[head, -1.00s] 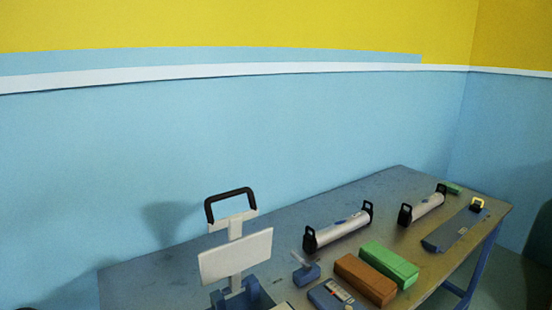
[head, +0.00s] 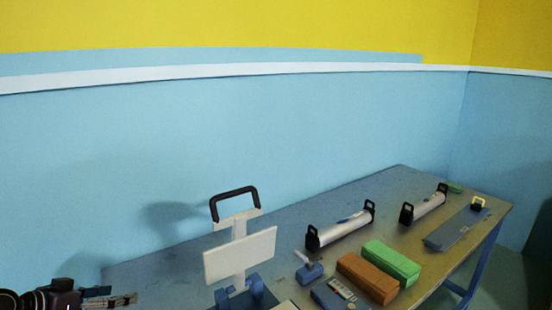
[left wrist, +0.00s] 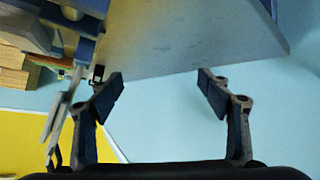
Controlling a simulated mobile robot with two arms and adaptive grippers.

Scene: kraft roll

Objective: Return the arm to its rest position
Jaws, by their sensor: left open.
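My left gripper (head: 120,296) shows at the lower left corner of the head view, at the left end of the table. In the left wrist view its two dark fingers (left wrist: 160,82) stand wide apart with nothing between them. The gripper is open and empty. Most of the left arm lies outside the head view. My right gripper is in neither view.
A white plate stand with a black handle (head: 240,256) stands right of my left gripper. Two silver rolls (head: 340,229) (head: 424,208), an orange block (head: 367,278) and a green block (head: 391,263) lie on the grey table (head: 180,262). A blue wall stands behind.

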